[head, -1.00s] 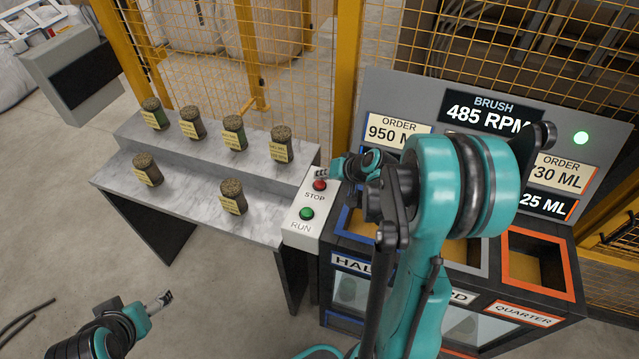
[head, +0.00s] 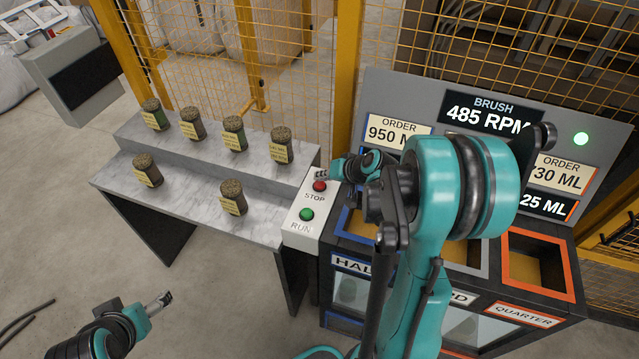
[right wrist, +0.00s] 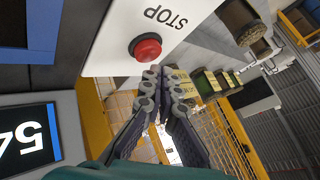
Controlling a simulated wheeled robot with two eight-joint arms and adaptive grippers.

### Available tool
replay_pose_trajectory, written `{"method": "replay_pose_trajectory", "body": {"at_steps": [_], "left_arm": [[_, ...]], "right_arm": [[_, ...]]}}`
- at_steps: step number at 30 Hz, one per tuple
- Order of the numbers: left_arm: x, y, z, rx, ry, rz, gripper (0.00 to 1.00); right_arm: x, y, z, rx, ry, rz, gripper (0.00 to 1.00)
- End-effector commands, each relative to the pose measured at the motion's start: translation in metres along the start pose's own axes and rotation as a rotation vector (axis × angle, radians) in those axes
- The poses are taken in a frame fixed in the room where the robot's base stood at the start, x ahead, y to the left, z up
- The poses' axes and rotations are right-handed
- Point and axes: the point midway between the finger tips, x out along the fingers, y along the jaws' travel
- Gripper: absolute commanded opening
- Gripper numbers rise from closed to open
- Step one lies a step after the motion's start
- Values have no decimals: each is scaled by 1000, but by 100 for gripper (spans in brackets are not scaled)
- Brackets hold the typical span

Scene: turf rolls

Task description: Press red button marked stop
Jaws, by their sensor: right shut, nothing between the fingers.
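The red button marked STOP (head: 320,186) sits on a white control box (head: 297,239), above a green button marked RUN (head: 307,214). In the right wrist view the red button (right wrist: 146,47) shows whole, beside the word STOP. My right gripper (head: 321,175) is shut and empty, its tip just behind the red button in the head view. In the right wrist view its fingertips (right wrist: 166,76) lie close together beside the button; whether they touch it I cannot tell. My left gripper (head: 166,297) is at the lower left, away from the box; its finger gap is too small to judge.
Turf rolls (head: 233,196) with yellow labels stand on a stepped marble bench (head: 190,219) left of the box. Sorting bins (head: 537,241) stand to the right, partly hidden by my right arm.

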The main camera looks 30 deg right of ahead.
Motion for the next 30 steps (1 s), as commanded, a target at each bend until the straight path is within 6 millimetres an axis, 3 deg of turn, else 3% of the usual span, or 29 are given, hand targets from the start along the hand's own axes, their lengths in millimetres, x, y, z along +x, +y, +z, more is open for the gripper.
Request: {"method": "replay_pose_trajectory", "body": {"at_steps": [30], "left_arm": [[11,0,8,0,0,0,79]], "right_arm": [[9,6,6,0,0,0,0]]}}
